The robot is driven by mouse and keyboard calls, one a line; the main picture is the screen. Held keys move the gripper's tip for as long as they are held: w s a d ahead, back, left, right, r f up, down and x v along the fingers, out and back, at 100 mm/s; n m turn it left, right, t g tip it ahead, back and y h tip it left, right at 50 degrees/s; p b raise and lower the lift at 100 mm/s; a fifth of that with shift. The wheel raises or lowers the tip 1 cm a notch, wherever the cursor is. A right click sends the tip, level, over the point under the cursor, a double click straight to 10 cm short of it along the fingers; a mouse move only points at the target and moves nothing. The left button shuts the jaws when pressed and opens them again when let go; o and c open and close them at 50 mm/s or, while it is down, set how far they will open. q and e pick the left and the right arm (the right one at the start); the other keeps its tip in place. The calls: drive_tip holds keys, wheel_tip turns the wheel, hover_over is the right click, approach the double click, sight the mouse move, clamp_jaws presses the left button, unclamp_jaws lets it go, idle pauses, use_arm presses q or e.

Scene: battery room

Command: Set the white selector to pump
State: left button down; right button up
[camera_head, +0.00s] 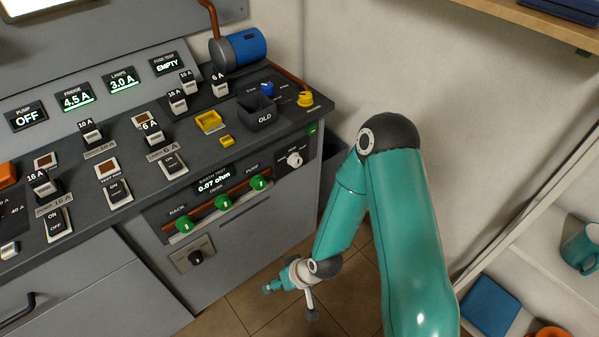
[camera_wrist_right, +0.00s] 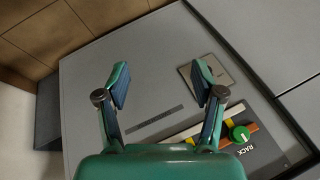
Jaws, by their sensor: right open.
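The white selector (camera_head: 294,159) is a small round white knob at the right end of the dark earth-test strip on the grey cabinet's front. The lettering around it is too small to read, so I cannot tell its setting. My right gripper (camera_head: 290,300) is open and empty, low in front of the cabinet, below the selector and apart from it. In the right wrist view my right gripper (camera_wrist_right: 162,78) has its fingers spread, facing the cabinet front. The white selector does not show there. My left gripper is out of view.
Green knobs (camera_head: 223,202) sit along a copper bar on the strip, left of the selector. A black knob (camera_head: 196,257) is on a plate below. A yellow knob (camera_head: 305,99) and OLD bin (camera_head: 257,112) are on top. Shelves (camera_head: 540,215) stand at right.

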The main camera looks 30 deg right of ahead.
drive_tip(key=w+d+f+t+h+b, duration=0.1)
drive_tip(key=w+d+f+t+b, duration=0.2)
drive_tip(key=w+d+t+b, duration=0.35)
drive_tip(key=n+t+b, duration=0.6)
drive_tip(key=t+b, duration=0.1)
drive_tip(key=b, duration=0.9)
approach(298, 163)
use_arm(q)
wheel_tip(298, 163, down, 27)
drive_tip(key=b, duration=0.1)
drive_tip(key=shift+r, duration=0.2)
use_arm(e)
drive_tip(key=shift+m+h, duration=0.3)
drive_tip(key=shift+h, duration=0.1)
drive_tip(key=w, duration=0.3)
drive_tip(key=w+a, duration=0.1)
drive_tip(key=w, duration=0.5)
drive_tip(key=shift+w+a+f, duration=0.1)
drive_tip(key=shift+w+a, duration=0.1)
drive_tip(key=shift+w, duration=0.15)
drive_tip(key=c, duration=1.1)
drive_tip(key=shift+c, duration=0.2)
